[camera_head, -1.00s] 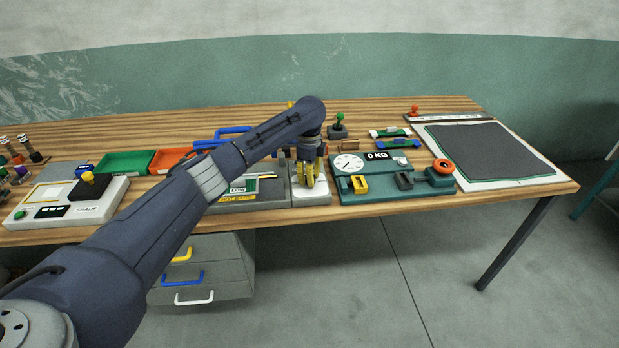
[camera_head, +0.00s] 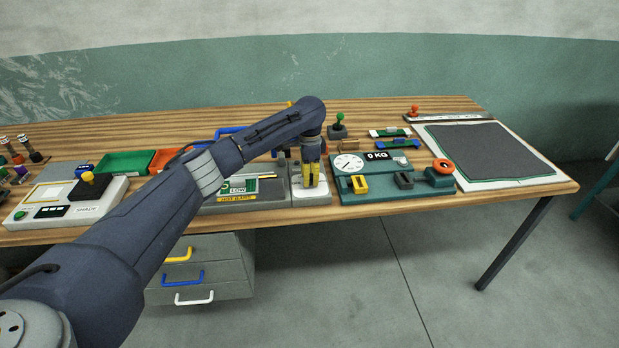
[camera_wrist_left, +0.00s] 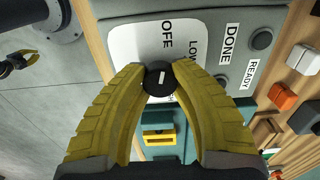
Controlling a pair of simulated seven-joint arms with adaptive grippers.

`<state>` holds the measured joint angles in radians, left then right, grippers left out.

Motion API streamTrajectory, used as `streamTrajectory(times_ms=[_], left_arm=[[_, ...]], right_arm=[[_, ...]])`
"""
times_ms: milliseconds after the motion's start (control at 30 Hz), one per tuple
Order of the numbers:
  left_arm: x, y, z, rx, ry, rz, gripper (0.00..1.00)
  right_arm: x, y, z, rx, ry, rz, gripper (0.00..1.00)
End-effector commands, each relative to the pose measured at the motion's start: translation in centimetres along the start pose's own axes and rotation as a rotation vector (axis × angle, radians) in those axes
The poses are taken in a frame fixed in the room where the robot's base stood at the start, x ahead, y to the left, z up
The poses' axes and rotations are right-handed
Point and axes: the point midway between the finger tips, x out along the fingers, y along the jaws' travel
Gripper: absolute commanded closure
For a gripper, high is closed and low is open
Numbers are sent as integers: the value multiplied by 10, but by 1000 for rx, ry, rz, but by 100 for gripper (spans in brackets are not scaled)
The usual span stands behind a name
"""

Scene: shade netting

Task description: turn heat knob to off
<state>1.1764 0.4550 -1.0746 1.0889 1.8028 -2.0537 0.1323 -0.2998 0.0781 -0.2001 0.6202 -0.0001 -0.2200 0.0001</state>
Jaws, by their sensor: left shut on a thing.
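The heat knob (camera_wrist_left: 158,78) is a small round black knob with a white pointer mark, in the left wrist view. It sits on a white label plate (camera_wrist_left: 130,40) with OFF above it and LOW to its right; a further word is partly hidden. The white mark is tilted and points roughly up and right, nearer LOW than OFF. My left gripper (camera_head: 311,179) has its yellow fingers shut on the knob from both sides. In the head view the fingers hide the knob. My right gripper (camera_wrist_left: 19,68) shows small at the left wrist view's upper left, its opening unclear.
The grey hot-bar machine (camera_head: 238,207) stands left of the fingers, with a green scale unit (camera_head: 380,192) close on the right. Green (camera_head: 124,163) and orange (camera_head: 166,160) trays lie behind my forearm. A dark sheet (camera_head: 485,150) lies farther right.

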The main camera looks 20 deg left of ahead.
Motion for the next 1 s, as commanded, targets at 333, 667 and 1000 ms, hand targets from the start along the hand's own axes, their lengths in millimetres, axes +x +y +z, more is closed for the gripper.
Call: streamTrajectory(times_ms=[333, 667, 1000], left_arm=[[0, 0, 0, -2, 1, 0, 72], [0, 0, 0, 0, 1, 0, 43], [-12, -1, 0, 1, 0, -2, 43]], right_arm=[[0, 0, 0, 0, 0, 0, 100], [0, 2, 1, -1, -1, 2, 100], [0, 4, 2, -1, -2, 3, 100]])
